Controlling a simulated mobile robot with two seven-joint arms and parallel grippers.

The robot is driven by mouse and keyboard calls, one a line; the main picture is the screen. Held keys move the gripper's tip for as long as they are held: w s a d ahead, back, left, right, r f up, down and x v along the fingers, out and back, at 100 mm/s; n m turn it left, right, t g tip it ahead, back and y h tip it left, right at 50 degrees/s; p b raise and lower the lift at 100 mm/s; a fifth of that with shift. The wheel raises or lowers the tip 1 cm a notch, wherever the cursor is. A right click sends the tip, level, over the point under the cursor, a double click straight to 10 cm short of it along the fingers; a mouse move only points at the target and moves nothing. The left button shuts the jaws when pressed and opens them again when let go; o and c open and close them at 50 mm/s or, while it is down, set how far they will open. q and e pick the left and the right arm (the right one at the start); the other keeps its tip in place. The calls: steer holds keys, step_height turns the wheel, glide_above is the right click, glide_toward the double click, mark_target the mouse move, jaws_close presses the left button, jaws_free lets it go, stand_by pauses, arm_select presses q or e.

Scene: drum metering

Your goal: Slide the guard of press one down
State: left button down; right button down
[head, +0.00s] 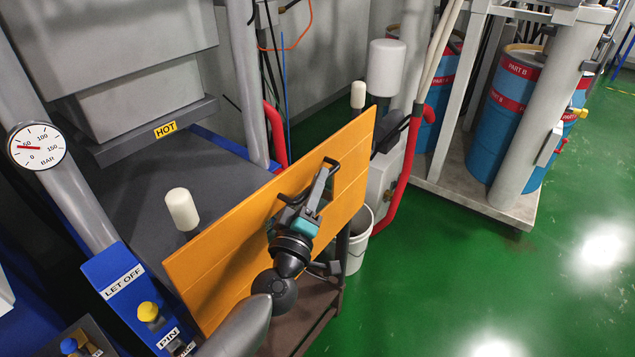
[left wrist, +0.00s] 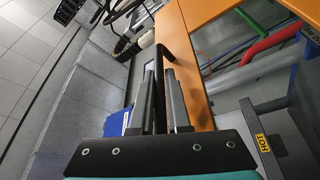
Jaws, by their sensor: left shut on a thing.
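The guard of the press is an orange panel (head: 225,255), standing tilted in the picture in front of the dark press bed. It also shows in the left wrist view (left wrist: 197,105). Its black bar handle (head: 331,163) is on the face towards me, and it shows as a dark bar in the left wrist view (left wrist: 186,48). My left gripper (head: 320,180) is at this handle, in front of the panel, and is shut on it. In the left wrist view the two fingers (left wrist: 160,95) stand on both sides of the bar. My right gripper is not in view.
The press block with a HOT label (head: 165,129) hangs behind the panel. A blue LET OFF box (head: 125,285) with a yellow knob is close on the left. A white bucket (head: 357,252) and a red pipe (head: 404,180) stand right of the panel. Green floor (head: 450,275) is clear beyond.

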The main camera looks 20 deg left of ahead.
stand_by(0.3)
